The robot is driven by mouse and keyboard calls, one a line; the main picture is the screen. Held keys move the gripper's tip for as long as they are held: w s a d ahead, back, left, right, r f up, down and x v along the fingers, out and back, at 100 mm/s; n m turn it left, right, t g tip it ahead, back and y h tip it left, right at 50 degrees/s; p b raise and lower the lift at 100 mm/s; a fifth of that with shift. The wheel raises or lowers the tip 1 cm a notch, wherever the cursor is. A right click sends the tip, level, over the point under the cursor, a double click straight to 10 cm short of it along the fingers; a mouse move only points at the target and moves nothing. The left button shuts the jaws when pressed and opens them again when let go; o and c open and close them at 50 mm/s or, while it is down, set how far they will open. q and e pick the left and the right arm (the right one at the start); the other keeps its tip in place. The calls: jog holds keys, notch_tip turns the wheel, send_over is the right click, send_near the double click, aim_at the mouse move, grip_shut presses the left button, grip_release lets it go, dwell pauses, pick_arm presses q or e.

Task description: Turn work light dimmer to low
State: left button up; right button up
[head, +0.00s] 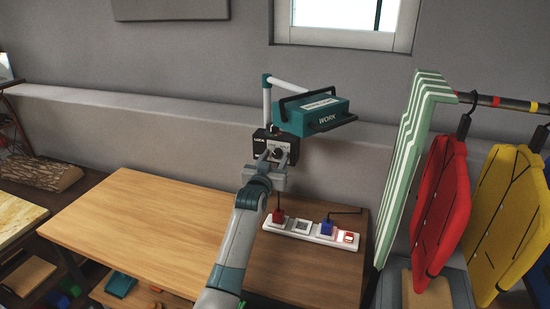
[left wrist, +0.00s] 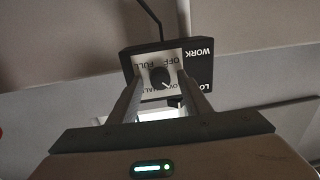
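The teal work light (head: 318,116) sits on a stand at the back of the table. Below it is its black dimmer box (head: 262,140) with a pale label plate. In the left wrist view the box (left wrist: 205,68) appears upside down, with OFF and FULL legible and other words partly hidden. A round dark knob (left wrist: 160,77) with a short white mark sits on the plate; its exact setting is hard to tell. My left gripper (head: 276,160) is at the box; in the wrist view its fingers (left wrist: 160,80) are spread on either side of the knob, with gaps visible. My right gripper is out of view.
A white power strip (head: 295,230) with red and blue plugs lies on the wooden table (head: 150,222) to the right of my arm. A striped green rack (head: 410,150) with red (head: 442,205) and yellow (head: 505,220) hanging pieces stands at right. The table's left part is clear.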

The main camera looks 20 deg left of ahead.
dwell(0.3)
pick_arm(q)
jog(key=s+b, duration=0.3)
jog(key=s, duration=1.4)
jog(key=shift+s+d+b, duration=0.2)
jog(key=shift+b, duration=0.15)
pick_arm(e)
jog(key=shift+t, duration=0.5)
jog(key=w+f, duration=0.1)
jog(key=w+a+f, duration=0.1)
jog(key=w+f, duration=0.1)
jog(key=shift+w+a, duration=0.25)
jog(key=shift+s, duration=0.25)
